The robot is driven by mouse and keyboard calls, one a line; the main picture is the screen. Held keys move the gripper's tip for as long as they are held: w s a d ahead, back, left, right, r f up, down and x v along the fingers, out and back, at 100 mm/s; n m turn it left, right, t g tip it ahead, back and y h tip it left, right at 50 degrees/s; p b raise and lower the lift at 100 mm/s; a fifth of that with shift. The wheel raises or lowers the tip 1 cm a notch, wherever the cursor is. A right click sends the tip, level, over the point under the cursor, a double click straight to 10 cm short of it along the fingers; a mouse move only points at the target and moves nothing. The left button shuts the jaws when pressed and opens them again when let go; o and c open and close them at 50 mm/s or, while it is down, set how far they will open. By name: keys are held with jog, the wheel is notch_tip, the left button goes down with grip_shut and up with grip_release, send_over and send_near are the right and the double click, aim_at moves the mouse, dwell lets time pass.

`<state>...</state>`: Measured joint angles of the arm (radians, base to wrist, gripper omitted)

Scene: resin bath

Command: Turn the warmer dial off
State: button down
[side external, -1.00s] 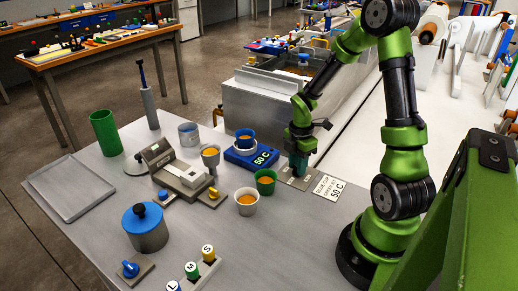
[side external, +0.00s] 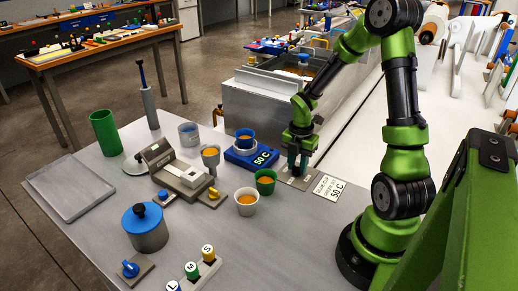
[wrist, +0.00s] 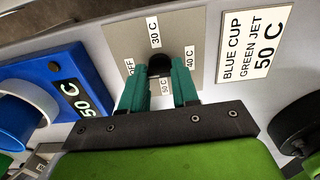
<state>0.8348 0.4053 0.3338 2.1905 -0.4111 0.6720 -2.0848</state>
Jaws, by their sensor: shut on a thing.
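The warmer dial's black knob (wrist: 160,64) sits on a grey plate (wrist: 118,40) with labels OFF, 30 C, 40 C and 50 C around it. My gripper (wrist: 160,78) is shut on the knob, one green finger on each side. The knob's pointer is not visible, so its setting cannot be told. In the side view my gripper (side external: 297,168) points down onto the plate (side external: 283,179) and hides the knob. The blue warmer (side external: 238,159) shows 50 C and carries a blue cup (side external: 245,135); its display also appears in the wrist view (wrist: 76,99).
A sign (side external: 329,189) reading BLUE CUP GREEN JET 50 C lies right of the plate. A green cup (side external: 266,188) and a white cup (side external: 247,209) with orange contents stand to the left. The grey bath (side external: 262,115) stands behind. Bare table lies in front of the sign.

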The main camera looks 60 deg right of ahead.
aim_at(297, 167)
jog(key=c, duration=0.8)
grip_release()
jog(key=shift+c, duration=0.2)
notch_tip(297, 167, up, 17)
